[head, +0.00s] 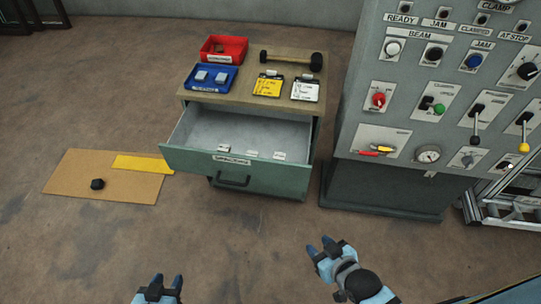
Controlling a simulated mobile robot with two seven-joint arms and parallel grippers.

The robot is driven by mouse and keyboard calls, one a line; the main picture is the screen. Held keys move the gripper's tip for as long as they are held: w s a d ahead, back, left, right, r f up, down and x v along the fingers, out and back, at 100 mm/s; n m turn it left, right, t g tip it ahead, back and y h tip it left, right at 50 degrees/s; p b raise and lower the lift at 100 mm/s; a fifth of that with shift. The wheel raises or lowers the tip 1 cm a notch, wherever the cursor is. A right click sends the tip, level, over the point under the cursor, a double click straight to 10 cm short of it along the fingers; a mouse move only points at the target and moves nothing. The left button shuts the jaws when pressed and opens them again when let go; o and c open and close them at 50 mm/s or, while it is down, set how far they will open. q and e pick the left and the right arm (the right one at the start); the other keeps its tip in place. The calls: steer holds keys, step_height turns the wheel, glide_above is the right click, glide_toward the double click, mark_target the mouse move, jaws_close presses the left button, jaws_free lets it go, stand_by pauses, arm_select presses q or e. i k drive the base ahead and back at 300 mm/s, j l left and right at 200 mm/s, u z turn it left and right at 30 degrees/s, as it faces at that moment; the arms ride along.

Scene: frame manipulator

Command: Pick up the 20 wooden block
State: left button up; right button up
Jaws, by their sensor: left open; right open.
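I cannot pick out a block marked 20; any numbers are too small to read. Small pale pieces, perhaps blocks, lie in the open drawer (262,131): a left one (223,148), a middle one (252,154) and a right one (279,156). Two more pale pieces sit in the blue tray (207,87) on the cabinet top. My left gripper (168,281) is open and empty at the bottom edge, well in front of the drawer. My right gripper (321,247) is open and empty over the floor, in front and to the right of the drawer.
The cabinet top (190,96) also holds a red tray (224,48), a dark hammer-like tool (291,60), a yellow card (268,86) and a white card (305,89). A control panel (400,155) stands right. A board (120,190) with a black piece (97,184) lies left.

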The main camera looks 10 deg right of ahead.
mark_target(249, 153)
steer(key=i+l+u, duration=0.2)
steer(key=l+u, duration=0.25)
steer(key=l, duration=0.25)
steer(key=l+u, duration=0.5)
steer(key=l, duration=0.15)
steer(key=i+l, duration=0.05)
